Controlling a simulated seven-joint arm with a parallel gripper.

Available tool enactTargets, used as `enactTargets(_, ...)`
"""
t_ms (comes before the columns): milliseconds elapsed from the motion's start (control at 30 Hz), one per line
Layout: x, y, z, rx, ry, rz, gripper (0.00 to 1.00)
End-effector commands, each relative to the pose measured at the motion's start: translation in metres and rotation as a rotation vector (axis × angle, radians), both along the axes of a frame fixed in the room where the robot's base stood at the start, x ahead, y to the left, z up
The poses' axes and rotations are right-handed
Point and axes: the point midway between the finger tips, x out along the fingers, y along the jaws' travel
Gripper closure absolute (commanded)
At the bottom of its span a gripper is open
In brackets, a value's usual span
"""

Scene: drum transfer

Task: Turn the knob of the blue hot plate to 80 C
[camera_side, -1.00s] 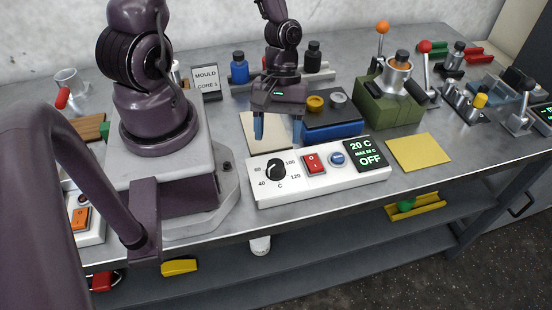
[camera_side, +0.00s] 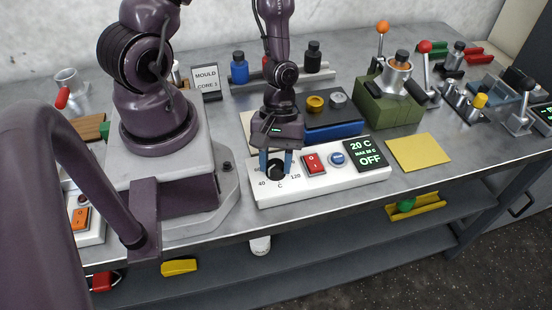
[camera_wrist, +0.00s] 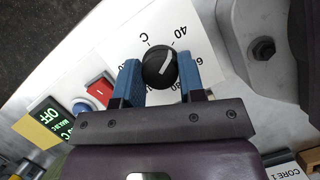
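The white control panel (camera_side: 325,184) at the bench's front edge carries a black round knob (camera_side: 276,171) on a dial marked 40 to 120 C. Its display (camera_side: 364,155) reads 20 C and OFF. In the wrist view the knob (camera_wrist: 160,67) has a white pointer line slanted toward the 40 mark. My gripper (camera_side: 276,162) is down over the dial, with one blue finger at each side of the knob. The fingers look closed against its sides, and they hide part of the scale. A blue box-shaped unit (camera_side: 347,131) stands behind the panel.
A red rocker switch (camera_side: 312,163) and a round blue button (camera_side: 338,159) sit just right of the knob. A yellow pad (camera_side: 419,153) lies right of the panel. A green block (camera_side: 387,108) and levers stand further back right.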

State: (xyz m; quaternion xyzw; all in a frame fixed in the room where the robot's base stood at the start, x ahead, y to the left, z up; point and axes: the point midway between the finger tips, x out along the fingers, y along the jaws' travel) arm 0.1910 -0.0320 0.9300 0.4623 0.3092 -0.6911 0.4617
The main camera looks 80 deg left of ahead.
Motion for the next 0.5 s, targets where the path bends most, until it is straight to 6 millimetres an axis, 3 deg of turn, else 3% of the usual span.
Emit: enactTargets(500,0.0005,-0.0007,0.0003,0.000,0.000,-0.097,0.87)
